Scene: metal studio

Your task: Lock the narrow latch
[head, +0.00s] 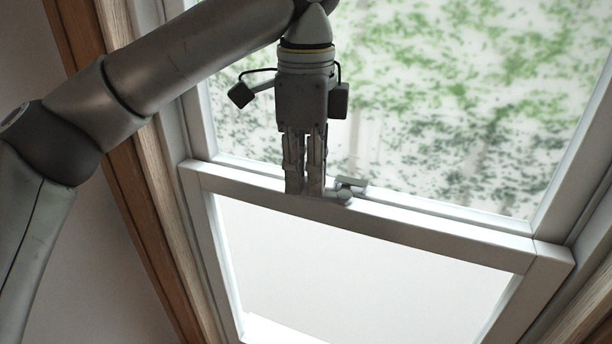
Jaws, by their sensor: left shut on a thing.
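The narrow latch (345,191) is a small light-grey piece on top of the white meeting rail (430,220) of a sash window. My left gripper (305,190) points down at the rail, just left of the latch's visible part. Its fingers are close together and shut on part of the latch. The fingers hide that part, so I cannot tell the exact angle of the latch's lever. My right gripper is not in view.
The upper pane (430,100) shows blurred green foliage, and the lower pane (350,265) is bright white. Wooden trim (135,200) runs down the left side. The rail right of the latch is clear.

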